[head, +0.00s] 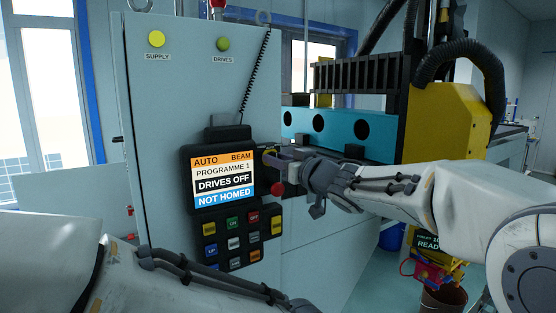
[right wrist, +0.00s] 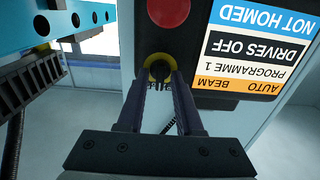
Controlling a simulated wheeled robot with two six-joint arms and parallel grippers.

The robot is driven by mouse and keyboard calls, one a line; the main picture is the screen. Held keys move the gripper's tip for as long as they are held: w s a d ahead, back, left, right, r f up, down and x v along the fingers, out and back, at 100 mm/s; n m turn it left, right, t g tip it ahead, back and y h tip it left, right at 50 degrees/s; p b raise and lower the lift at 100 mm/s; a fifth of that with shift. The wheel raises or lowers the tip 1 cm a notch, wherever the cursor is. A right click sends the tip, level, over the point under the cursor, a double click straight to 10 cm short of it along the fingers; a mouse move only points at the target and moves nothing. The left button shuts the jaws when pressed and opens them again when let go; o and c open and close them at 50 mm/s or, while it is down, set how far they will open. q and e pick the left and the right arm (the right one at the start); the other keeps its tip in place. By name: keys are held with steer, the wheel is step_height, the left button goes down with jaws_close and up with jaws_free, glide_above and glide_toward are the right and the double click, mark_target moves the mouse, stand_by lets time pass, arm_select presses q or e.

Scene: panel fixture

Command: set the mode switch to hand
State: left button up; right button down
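The mode switch (head: 267,158) is a black knob in a yellow ring, on the pendant just right of its screen. It also shows in the right wrist view (right wrist: 158,68), below a red button. My right gripper (head: 272,156) is at the switch. In the right wrist view its two fingers (right wrist: 160,80) point at the knob, one on each side, with a gap between them; contact is not clear. The screen (head: 223,180) reads AUTO, BEAM, PROGRAMME 1, DRIVES OFF, NOT HOMED. My left arm crosses the lower left of the head view; its gripper is out of view.
A red button (head: 277,188) sits close under my right gripper. Several coloured keys (head: 233,243) are below the screen. SUPPLY (head: 156,39) and DRIVES (head: 223,44) lamps are on the grey cabinet (head: 165,120). A blue beam (head: 345,128) and yellow machine (head: 440,120) stand behind my right arm.

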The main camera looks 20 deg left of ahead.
steer(key=n+b, duration=0.1)
steer(key=n, duration=0.3)
steer(key=shift+f, duration=0.1)
steer(key=shift+s+n+b, duration=0.1)
steer(key=shift+n+b, duration=0.45)
steer(key=shift+n, duration=1.85)
steer(key=c, duration=0.9)
jaws_free()
